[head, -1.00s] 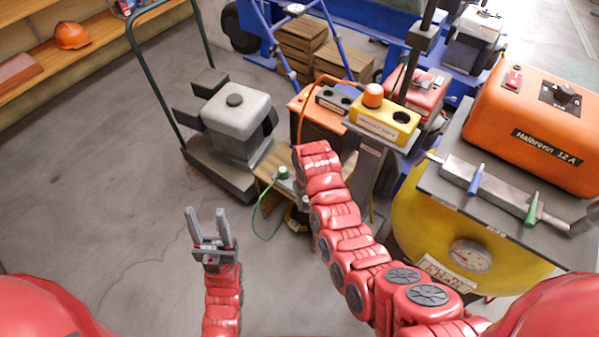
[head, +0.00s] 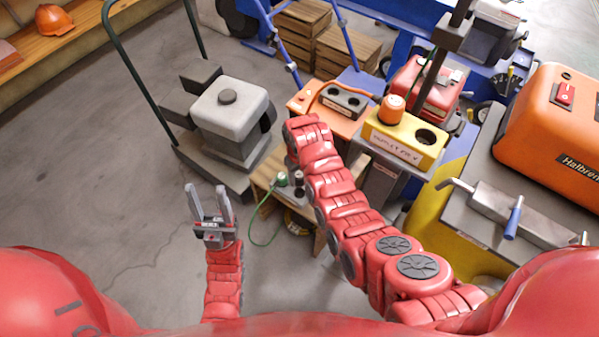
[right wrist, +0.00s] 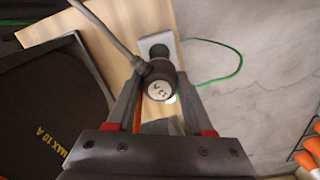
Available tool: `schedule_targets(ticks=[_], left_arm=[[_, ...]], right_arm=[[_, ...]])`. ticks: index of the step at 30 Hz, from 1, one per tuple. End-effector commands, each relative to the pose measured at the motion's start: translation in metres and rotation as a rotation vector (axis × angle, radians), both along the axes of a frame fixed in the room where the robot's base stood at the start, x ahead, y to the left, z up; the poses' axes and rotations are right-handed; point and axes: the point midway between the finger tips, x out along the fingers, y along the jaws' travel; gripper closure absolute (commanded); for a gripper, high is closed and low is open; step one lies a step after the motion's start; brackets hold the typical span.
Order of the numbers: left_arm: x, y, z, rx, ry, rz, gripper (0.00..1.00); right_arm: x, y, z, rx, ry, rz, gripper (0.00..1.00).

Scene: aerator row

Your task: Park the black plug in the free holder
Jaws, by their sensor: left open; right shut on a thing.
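My right gripper (right wrist: 157,80) is shut on the black plug (right wrist: 160,88), shown in the right wrist view with its pale round face towards the camera and a dark cable running up left. Beyond it is a pale grey holder plate (right wrist: 172,50) with a dark round opening (right wrist: 158,50). I cannot tell whether the plug touches the plate. In the head view my right arm hides that gripper. A green plug (head: 281,178) stands on the small wooden stand, beside a dark upright piece (head: 298,180) that I cannot identify. My left gripper (head: 210,205) is open and empty.
A yellow socket box (head: 404,145) with an orange beacon and a grey two-hole box (head: 344,100) stand behind my right arm. A grey machine (head: 230,112) on a cart is left of the stand. A green cord (head: 258,222) hangs beside it. Floor at left is clear.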

Motion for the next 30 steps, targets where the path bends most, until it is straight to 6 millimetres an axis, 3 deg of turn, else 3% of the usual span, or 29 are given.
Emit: schedule_targets(ticks=[15,30], left_arm=[[0.000,0.000,-0.031,0.000,0.000,0.000,0.50],[0.000,0.000,-0.022,0.000,0.000,0.000,0.50]], right_arm=[[0.001,0.000,-0.043,0.000,-0.001,-0.001,1.00],[-0.002,-0.001,-0.038,0.000,0.000,-0.001,1.00]])
